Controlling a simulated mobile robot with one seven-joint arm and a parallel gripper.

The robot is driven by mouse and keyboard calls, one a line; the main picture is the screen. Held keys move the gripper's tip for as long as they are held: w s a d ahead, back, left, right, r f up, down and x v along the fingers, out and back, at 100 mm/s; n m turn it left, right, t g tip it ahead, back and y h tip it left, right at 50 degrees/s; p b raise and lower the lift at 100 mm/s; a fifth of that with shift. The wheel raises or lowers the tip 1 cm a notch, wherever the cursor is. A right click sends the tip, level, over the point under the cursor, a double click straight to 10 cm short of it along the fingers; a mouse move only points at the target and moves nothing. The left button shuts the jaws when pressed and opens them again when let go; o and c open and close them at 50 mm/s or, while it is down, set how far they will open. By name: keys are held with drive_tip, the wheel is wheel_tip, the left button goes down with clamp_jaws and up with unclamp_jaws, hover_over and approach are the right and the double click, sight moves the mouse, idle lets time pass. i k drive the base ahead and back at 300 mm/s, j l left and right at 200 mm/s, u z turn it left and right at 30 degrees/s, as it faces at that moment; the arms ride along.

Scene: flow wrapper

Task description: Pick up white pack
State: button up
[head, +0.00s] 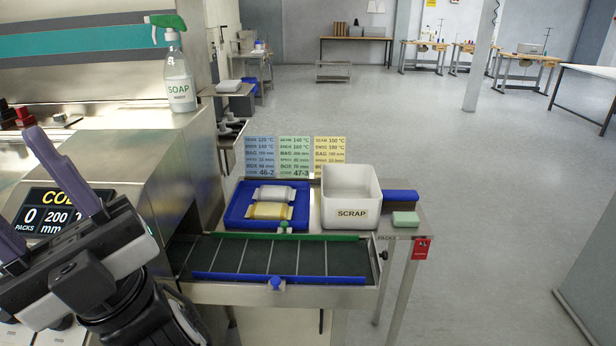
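The white pack (276,193) lies flat in the blue tray (234,213), toward its back. A second pack with a yellow band (270,211) lies just in front of it in the same tray. My gripper (18,182) is at the far left of the head view, in front of the machine panel. Its two purple fingers are spread apart with nothing seen between them; one finger runs off the left edge. It is well to the left of the tray and touches neither pack.
A white SCRAP bin (351,214) stands right of the tray. The dark conveyor (256,256) with blue and green rails runs in front. Coloured cards (294,157) stand behind. A soap bottle (180,80) stands on the machine.

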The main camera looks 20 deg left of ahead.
sight(276, 194)
drive_tip(key=u, duration=0.3)
drive_tip(key=i+l+u, duration=0.1)
drive_tip(key=u, duration=0.25)
drive_tip(key=l+u, duration=0.35)
drive_tip(key=i+l+u, duration=0.1)
drive_tip(key=u, duration=0.25)
drive_tip(key=l+u, duration=0.4)
drive_tip(key=l, duration=0.7)
drive_tip(key=k+l, duration=0.1)
drive_tip(key=l, duration=0.95)
drive_tip(key=i+l, duration=0.1)
drive_tip(key=i, duration=0.45)
drive_tip(key=j+u, duration=0.05)
